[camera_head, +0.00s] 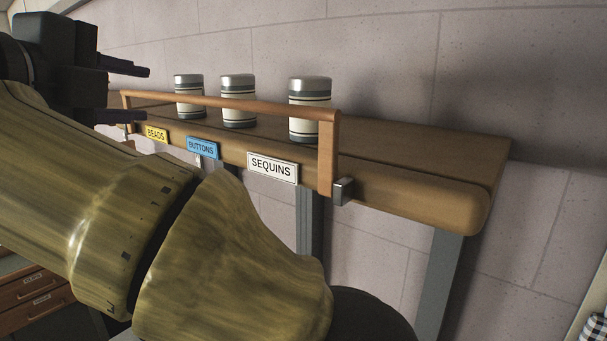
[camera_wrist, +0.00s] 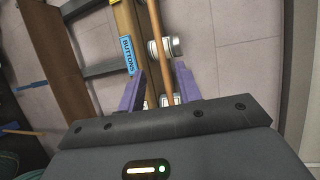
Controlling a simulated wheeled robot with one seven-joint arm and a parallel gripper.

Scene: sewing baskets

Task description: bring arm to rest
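My gripper (camera_head: 147,94) is at the upper left of the head view, near the left end of a wooden wall shelf (camera_head: 430,185). Its two dark fingers are spread apart with nothing seen held between them. In the wrist view the purple fingers (camera_wrist: 159,92) are also apart, with the shelf, its rail and jars showing beyond them. My arm stretches across the lower left of the head view and hides part of what lies behind.
Three lidded jars (camera_head: 189,97) (camera_head: 238,101) (camera_head: 310,110) stand upright behind the shelf's wooden rail (camera_head: 328,160). Labels read BEADS (camera_head: 157,134), BUTTONS (camera_head: 202,148) and SEQUINS (camera_head: 272,168). The shelf's right end is bare. Wooden drawers (camera_head: 38,297) stand at lower left.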

